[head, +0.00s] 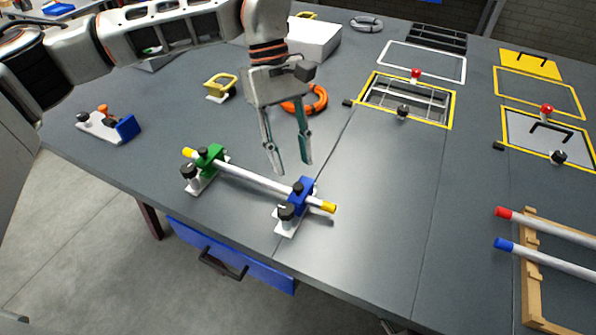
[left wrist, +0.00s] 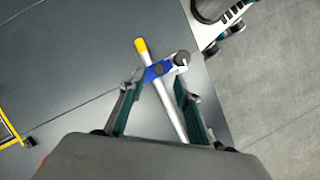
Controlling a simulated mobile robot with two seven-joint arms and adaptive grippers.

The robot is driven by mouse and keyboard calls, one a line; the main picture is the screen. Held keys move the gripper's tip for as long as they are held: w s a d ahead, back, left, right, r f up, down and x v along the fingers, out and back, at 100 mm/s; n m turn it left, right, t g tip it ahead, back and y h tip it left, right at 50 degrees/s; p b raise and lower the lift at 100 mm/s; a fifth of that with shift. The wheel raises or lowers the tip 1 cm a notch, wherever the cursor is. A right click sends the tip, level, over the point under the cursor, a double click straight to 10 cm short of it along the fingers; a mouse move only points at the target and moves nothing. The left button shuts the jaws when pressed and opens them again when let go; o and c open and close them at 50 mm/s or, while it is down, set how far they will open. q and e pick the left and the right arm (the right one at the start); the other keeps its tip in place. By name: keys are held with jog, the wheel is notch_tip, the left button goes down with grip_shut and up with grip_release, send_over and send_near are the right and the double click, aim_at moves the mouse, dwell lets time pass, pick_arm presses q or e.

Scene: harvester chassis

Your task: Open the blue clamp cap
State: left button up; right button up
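The blue clamp cap (head: 301,193) sits across a white rod (head: 250,180) with yellow ends, at the right-hand clamp. A black knob (head: 286,211) stands beside it on a white base (head: 287,229). The cap lies flat over the rod. My left gripper (head: 292,172) points down above and behind the blue clamp, fingers apart and empty. In the left wrist view the blue cap (left wrist: 157,71) shows beyond and between the open fingertips (left wrist: 157,84); I cannot tell contact. My right gripper is not in view.
A green clamp (head: 210,156) holds the rod's other end. An orange ring (head: 306,100) and a yellow bracket (head: 220,86) lie behind. A wooden rack (head: 533,285) with rods stands at right. The table between is clear.

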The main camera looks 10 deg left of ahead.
aim_at(298, 186)
pick_arm(q)
jog(key=shift+x, duration=2.55)
jog(key=shift+w, duration=0.1)
grip_shut()
